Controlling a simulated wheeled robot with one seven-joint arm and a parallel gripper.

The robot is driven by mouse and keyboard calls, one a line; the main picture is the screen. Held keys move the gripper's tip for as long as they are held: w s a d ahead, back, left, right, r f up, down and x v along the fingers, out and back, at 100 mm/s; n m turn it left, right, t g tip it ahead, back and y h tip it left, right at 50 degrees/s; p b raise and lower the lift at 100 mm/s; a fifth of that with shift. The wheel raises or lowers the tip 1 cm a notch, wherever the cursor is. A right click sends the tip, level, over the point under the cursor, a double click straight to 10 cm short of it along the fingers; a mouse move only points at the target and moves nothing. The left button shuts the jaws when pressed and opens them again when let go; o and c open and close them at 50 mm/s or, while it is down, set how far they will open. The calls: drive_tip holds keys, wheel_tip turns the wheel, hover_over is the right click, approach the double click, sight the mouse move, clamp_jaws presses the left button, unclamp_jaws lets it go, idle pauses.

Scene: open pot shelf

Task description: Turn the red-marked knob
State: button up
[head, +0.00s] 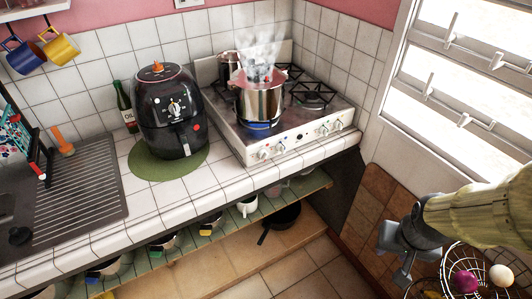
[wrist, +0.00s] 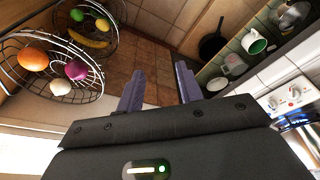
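The stove (head: 300,143) stands on the counter, with several pale knobs along its front panel. Part of this panel (wrist: 290,97) shows at the right edge of the wrist view. A small red mark (wrist: 296,92) shows there among the knobs; which knob it belongs to is too small to tell. In the head view I cannot make out a red-marked knob clearly. My gripper (head: 394,256) is at the lower right of the head view, well away from the stove, below and right of it. In the wrist view its fingers (wrist: 160,84) are apart with nothing between them.
A steaming pot (head: 262,102) stands on the stove, and a black air fryer (head: 170,110) left of it. A wire basket (wrist: 50,98) with fruit and eggs is close to my gripper. A window is at right.

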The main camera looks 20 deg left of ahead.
drive_tip(key=shift+o, duration=1.8)
drive_tip(key=shift+w+f, duration=0.1)
drive_tip(key=shift+w, duration=0.05)
drive_tip(key=w+a+f+n+t+y+b, duration=0.25)
drive_tip(key=w+a+f+n, duration=0.2)
drive_tip(key=w, duration=0.35)
drive_tip(key=w+a+f+n+t+y+b, duration=0.1)
drive_tip(key=w+a+f+n+t+b, duration=0.4)
drive_tip(key=w, duration=0.3)
drive_tip(key=w+a+f+n+t+y+b, duration=0.1)
drive_tip(key=a+n+y+b, duration=0.4)
drive_tip(key=a+n+y, duration=0.5)
drive_tip(key=a+f+n, duration=0.1)
drive_tip(key=a+n, duration=0.1)
drive_tip(key=a, duration=0.4)
drive_tip(key=shift+w+a, duration=0.2)
drive_tip(key=shift+a, duration=0.15)
drive_tip(key=shift+n+t, duration=0.25)
